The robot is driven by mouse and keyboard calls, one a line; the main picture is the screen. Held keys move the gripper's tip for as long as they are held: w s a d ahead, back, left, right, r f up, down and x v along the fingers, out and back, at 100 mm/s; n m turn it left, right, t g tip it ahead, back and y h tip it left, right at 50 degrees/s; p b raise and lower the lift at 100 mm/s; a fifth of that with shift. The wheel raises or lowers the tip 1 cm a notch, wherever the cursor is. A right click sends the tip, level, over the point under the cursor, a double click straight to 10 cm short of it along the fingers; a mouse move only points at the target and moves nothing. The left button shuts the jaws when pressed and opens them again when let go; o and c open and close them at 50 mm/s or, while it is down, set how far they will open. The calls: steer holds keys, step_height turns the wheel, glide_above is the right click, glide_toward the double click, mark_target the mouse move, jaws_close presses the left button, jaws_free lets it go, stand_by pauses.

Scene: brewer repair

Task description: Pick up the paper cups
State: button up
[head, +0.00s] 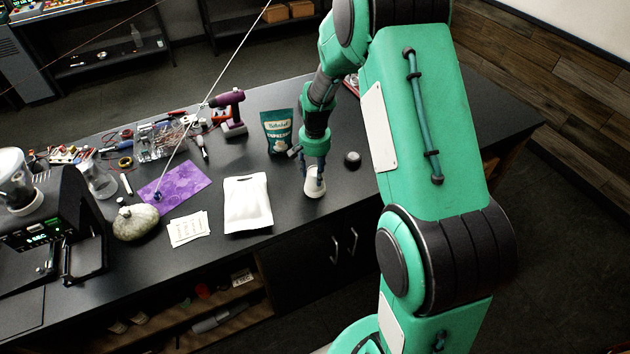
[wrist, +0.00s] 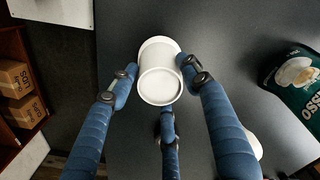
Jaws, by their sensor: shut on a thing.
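The white paper cups (wrist: 160,86) show in the wrist view as one white cup shape, with a round end facing the camera. I cannot tell how many are nested. My gripper (wrist: 158,73) is shut on them, with blue fingers at the left and right sides and another finger below. In the head view the white cup shape (head: 314,190) is at my gripper (head: 314,172), over the black counter near its front edge. The fingers partly cover it, and I cannot tell whether it touches the counter.
A teal pouch (head: 280,132) stands behind and left of my gripper. A white pouch (head: 247,203) lies to the left on the counter (head: 330,225). A small black round object (head: 352,158) sits to the right. A purple drill (head: 230,112) and tools lie farther back.

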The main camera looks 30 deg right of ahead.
steer(key=shift+r, duration=0.75)
step_height(320, 180, up, 2)
steer(key=shift+r, duration=0.15)
steer(key=s+a+r, duration=0.1)
steer(key=s+a, duration=0.2)
steer(key=s, duration=1.2)
steer(key=shift+s+r, duration=0.15)
steer(key=shift+s, duration=0.2)
